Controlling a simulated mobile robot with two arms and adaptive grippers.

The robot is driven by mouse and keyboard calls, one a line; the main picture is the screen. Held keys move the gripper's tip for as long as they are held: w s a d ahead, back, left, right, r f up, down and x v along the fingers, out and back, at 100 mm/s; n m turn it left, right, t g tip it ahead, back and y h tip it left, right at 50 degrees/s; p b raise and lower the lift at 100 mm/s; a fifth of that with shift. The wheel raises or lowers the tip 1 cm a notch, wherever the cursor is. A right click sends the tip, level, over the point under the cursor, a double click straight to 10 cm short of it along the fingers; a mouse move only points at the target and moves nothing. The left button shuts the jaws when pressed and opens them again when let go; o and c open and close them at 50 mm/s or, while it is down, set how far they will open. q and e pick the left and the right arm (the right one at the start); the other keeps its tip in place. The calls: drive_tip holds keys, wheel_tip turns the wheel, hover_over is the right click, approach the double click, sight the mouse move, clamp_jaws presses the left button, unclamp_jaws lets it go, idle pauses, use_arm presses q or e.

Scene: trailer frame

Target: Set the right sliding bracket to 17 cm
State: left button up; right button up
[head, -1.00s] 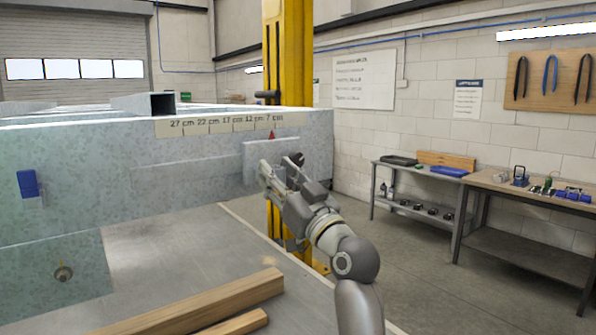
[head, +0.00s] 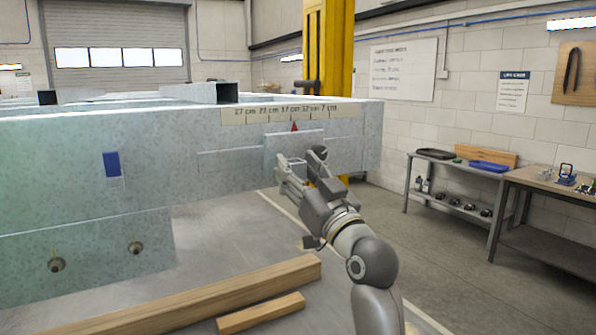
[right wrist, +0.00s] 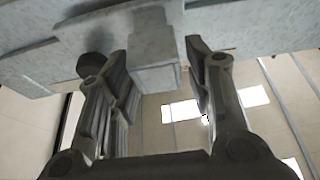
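The right sliding bracket (head: 290,146) is a pale grey plate on the galvanised beam (head: 150,140). Its red pointer (head: 294,127) stands below the scale strip (head: 262,114), at about the 17 cm label; the exact reading is too small to tell. My right gripper (head: 300,168) is at the bracket's lower front. In the right wrist view, its fingers stand apart on either side of the bracket's block (right wrist: 155,65). The left-hand finger looks close to or against the block, and a narrow gap shows at the other. My left gripper is not in view.
A blue tab (head: 112,164) is on the beam at left. Wooden bars (head: 215,292) lie in front below. A yellow column (head: 330,50) stands behind the beam's right end. A shelf table (head: 455,172) and a workbench (head: 550,182) are at right, with open floor before them.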

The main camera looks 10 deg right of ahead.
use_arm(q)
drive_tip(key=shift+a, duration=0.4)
use_arm(e)
drive_tip(key=v, duration=1.2)
drive_tip(key=shift+f, duration=0.1)
